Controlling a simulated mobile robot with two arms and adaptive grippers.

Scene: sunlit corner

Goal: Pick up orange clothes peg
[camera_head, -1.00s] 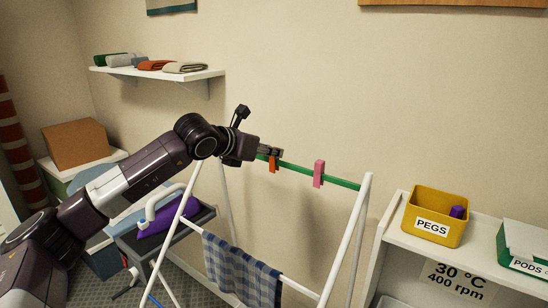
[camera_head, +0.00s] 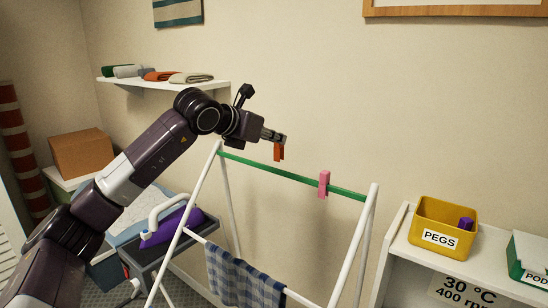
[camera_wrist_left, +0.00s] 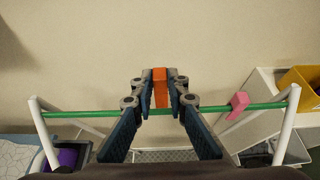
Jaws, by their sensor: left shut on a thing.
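The orange clothes peg (camera_head: 279,151) hangs from the fingertips of my left gripper (camera_head: 280,137), clear above the green bar (camera_head: 250,165) of the white drying rack. In the left wrist view the orange peg (camera_wrist_left: 160,88) sits between the two fingers of the left gripper (camera_wrist_left: 160,76), which is shut on it. A pink peg (camera_head: 323,184) is clipped on the green bar to the right; it also shows in the left wrist view (camera_wrist_left: 238,101). My right gripper is not in view.
A yellow box labelled PEGS (camera_head: 440,240), with a purple peg (camera_head: 466,223) in it, stands on a white shelf unit at right. A checked cloth (camera_head: 240,280) hangs lower on the rack. A purple iron (camera_head: 172,228) is behind the rack at left. A wall shelf (camera_head: 150,85) holds folded cloths.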

